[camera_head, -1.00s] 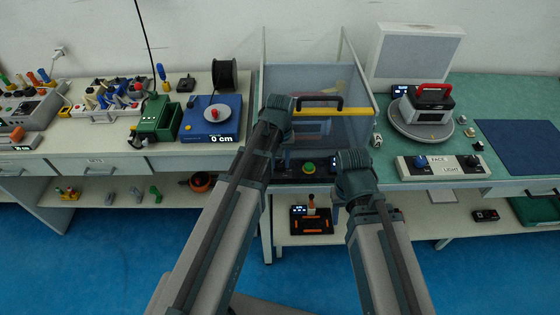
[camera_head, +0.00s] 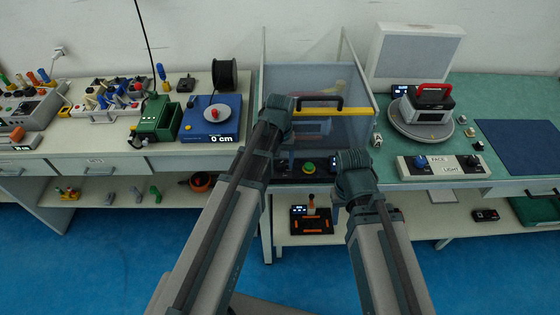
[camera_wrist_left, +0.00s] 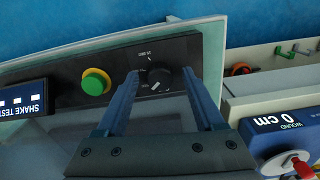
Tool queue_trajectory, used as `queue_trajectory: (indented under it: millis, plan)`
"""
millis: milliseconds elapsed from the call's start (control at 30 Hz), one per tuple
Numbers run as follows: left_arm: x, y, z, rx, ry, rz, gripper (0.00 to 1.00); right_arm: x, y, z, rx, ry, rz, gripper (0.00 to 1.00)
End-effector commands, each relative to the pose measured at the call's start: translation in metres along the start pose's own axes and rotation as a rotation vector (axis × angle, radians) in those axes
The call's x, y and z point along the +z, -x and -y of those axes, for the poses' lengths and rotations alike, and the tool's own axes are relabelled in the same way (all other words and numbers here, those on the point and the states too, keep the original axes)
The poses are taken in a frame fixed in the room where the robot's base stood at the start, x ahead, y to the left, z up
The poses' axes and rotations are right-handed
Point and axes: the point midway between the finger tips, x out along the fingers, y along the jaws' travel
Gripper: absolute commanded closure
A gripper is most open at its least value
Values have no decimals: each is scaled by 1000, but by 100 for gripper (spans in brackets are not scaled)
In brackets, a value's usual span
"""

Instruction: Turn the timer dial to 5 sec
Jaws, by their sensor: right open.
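The black timer dial (camera_wrist_left: 159,77) sits on the dark front panel (camera_wrist_left: 60,78) in the left wrist view, with small labels around it and a white mark at its lower edge. Most of the labels are too small to read. My left gripper (camera_wrist_left: 161,72) is open, its two fingers on either side of the dial, apparently with small gaps. In the head view my left gripper (camera_head: 284,150) is in front of the clear-walled tester (camera_head: 345,125), and the dial is hidden there. My right gripper (camera_head: 339,199) is low in front of the tester, mostly hidden by its wrist.
A green button with a yellow ring (camera_wrist_left: 96,81) is beside the dial, and a SHAKE TEST display (camera_wrist_left: 20,102) is farther left. A blue winder (camera_head: 213,118) stands on the left bench. A FACE/LIGHT knob box (camera_head: 442,167) is on the right bench.

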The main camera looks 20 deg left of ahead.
Motion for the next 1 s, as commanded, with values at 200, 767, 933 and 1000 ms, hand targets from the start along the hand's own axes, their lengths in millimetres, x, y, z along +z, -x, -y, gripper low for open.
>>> queue_trajectory:
  millis: [200,767,933,1000]
  plan:
    - [0,0,0,0,0,0,31,0,0,0,0,0,0,50]
    - [0,42,0,0,0,0,31,2,42,-4,0,0,0,50]
    - [0,69,0,0,0,0,31,4,68,-6,0,0,0,50]
    - [0,79,0,0,0,0,31,5,79,-8,0,0,0,50]
